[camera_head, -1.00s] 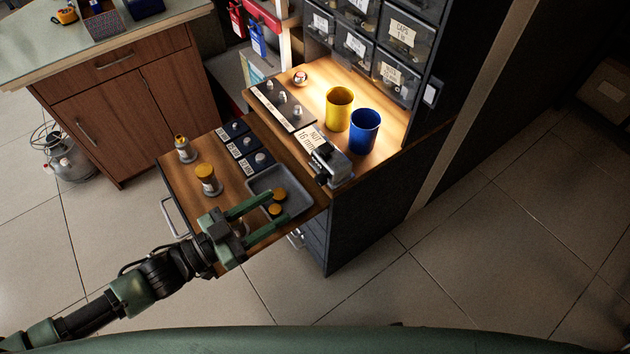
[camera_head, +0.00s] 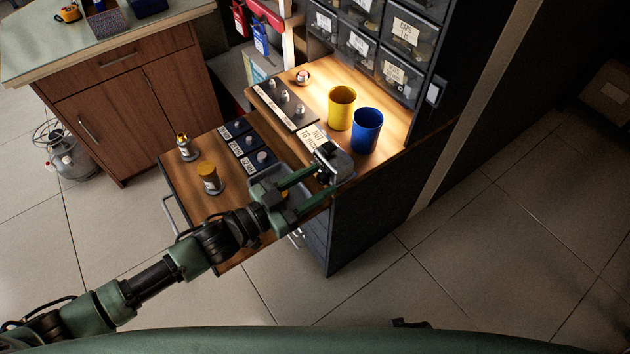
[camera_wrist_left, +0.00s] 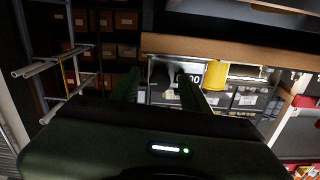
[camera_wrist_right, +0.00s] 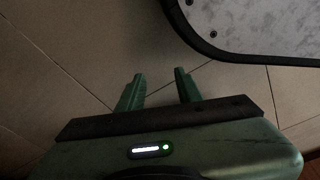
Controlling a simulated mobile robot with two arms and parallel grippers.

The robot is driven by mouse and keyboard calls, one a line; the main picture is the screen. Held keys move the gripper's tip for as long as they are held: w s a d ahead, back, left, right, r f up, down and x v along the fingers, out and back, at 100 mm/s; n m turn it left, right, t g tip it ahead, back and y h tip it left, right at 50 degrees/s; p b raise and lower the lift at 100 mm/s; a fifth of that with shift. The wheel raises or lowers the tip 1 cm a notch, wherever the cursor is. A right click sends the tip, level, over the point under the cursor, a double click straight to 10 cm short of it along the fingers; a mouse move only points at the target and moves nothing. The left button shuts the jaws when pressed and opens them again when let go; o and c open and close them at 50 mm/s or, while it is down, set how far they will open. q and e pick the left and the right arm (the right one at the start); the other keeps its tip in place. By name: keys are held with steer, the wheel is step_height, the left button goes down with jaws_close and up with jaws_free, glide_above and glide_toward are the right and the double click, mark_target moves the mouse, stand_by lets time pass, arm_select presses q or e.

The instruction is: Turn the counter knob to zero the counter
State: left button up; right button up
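The counter (camera_head: 338,162), a small grey metal box, stands at the front edge of the lit wooden worktop. The dark counter knob (camera_wrist_left: 160,76) shows there just left of the display, between the finger lines. My left gripper (camera_head: 322,180) is open, its fingertips at the counter's knob side. I cannot tell whether they touch the knob; it is mostly hidden in the head view. My right gripper (camera_wrist_right: 160,76) is open and empty above the floor, outside the head view.
A yellow cup (camera_head: 341,108) and a blue cup (camera_head: 366,130) stand behind the counter. A grey tray (camera_head: 256,187) lies under my left gripper on the pulled-out drawer, beside brass-topped fittings (camera_head: 209,178). Labelled bins (camera_head: 402,35) rise behind.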

arm_select(q)
jaws_close()
steer(key=shift+m+p, duration=0.3)
steer(key=shift+m, duration=0.4)
steer(key=shift+o, duration=0.4)
jaws_free()
arm_select(e)
steer(key=shift+s+d+f, duration=0.1)
steer(key=shift+s+f, duration=0.6)
steer(key=shift+s, duration=0.1)
arm_select(q)
steer(key=v, duration=0.6)
steer(key=shift+s+a, duration=0.25)
steer(key=shift+a, duration=0.05)
steer(key=shift+s+a, duration=0.3)
steer(key=shift+a, duration=0.1)
arm_select(e)
steer(key=shift+s+d+f, duration=0.1)
steer(key=shift+s+f, duration=0.25)
